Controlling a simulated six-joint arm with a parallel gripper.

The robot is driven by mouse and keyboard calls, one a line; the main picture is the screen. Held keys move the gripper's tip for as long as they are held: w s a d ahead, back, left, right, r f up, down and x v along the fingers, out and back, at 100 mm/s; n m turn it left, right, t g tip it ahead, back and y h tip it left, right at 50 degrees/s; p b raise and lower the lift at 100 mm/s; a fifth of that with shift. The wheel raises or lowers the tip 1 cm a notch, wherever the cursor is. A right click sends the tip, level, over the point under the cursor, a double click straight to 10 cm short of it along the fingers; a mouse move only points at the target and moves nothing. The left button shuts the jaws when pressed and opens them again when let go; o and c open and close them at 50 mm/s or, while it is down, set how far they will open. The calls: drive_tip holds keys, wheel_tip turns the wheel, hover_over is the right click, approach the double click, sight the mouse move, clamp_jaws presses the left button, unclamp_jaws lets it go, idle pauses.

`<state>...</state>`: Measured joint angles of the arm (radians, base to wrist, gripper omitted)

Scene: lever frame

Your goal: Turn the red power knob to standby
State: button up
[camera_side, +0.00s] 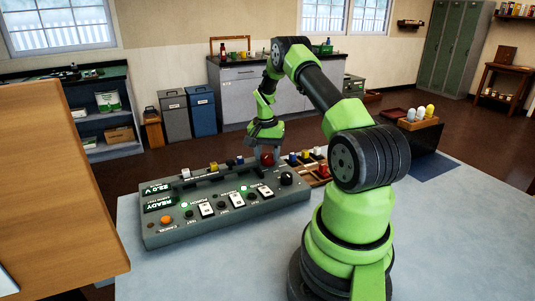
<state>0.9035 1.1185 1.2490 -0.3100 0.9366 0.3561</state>
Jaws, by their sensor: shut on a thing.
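The grey control panel (232,224) lies on the table, with a sloped face carrying switches, buttons and a green lit display reading READY. The red power knob (267,172) is at the panel's back right, small and partly covered by my gripper. My gripper (266,160) points down at the red knob from above, with its fingers at the knob and shut on it. The knob's pointer and any standby mark are too small to read.
A black knob (286,178) sits just right of the red one. An orange button (166,220) is at the panel's front left. A wooden board (55,190) blocks the left foreground. The table's right side (460,230) is clear.

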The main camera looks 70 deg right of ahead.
sight(265, 155)
drive_tip(key=o, duration=0.9)
drive_tip(key=r, duration=1)
drive_tip(key=shift+w, duration=0.25)
drive_tip(key=shift+a+r, duration=0.1)
drive_tip(key=w+a+r+n+t, duration=0.3)
drive_tip(key=a+r+n, duration=0.3)
drive_tip(key=a+r, duration=1)
drive_tip(key=s+a+n+t, duration=0.1)
drive_tip(key=s+a+n, duration=0.1)
drive_tip(key=s+a, duration=0.2)
drive_tip(key=s+a+n+t+y, duration=0.1)
drive_tip(key=s+a, duration=0.3)
drive_tip(key=a, duration=0.4)
drive_tip(key=s+a+n+t+y, duration=0.1)
drive_tip(key=s+a+n+t, duration=0.1)
drive_tip(key=s+a, duration=0.3)
drive_tip(key=shift+s+a+r+n+t, duration=0.1)
drive_tip(key=shift+a+n+t, duration=0.4)
drive_tip(key=shift+n, duration=0.4)
